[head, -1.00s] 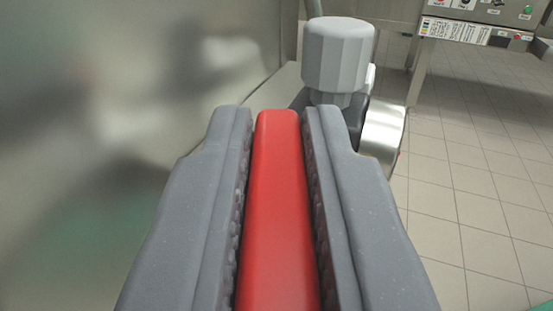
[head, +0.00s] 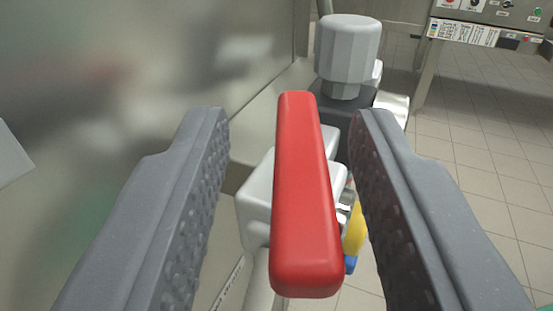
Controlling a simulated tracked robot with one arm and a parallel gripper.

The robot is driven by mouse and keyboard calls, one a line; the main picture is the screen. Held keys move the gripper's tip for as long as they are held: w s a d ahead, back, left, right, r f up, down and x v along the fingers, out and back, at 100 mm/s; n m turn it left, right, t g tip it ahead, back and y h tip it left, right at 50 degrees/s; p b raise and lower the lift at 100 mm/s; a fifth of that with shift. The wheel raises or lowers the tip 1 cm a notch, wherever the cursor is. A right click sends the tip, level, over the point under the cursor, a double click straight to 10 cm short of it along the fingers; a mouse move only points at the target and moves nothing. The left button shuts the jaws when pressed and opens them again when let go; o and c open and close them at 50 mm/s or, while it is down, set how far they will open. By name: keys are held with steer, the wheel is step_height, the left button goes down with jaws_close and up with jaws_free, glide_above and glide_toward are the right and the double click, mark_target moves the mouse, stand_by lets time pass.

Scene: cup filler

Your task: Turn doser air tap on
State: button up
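The red tap handle (head: 304,195) is a long bar in the middle of the head view, pointing away from me along the picture's upright direction. It sits on a pale grey tap body (head: 257,198), which it partly hides. My gripper (head: 288,135) is open, with one dark grey finger on each side of the handle. A clear gap shows between the handle and each finger, so neither touches it.
A grey ribbed knob (head: 347,50) stands just beyond the handle. A shiny metal panel (head: 120,90) fills the left. A control panel (head: 490,22) is at the upper right. Yellow and blue parts (head: 355,232) show beside the tap. Tiled floor lies to the right.

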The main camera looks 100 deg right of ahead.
mark_target(285, 295)
steer(key=v, duration=0.5)
steer(key=shift+f+b, duration=0.2)
steer(key=shift+b, duration=0.1)
steer(key=shift+w+a+r, duration=0.1)
steer(key=shift+a+r, duration=0.05)
steer(key=shift+a, duration=0.4)
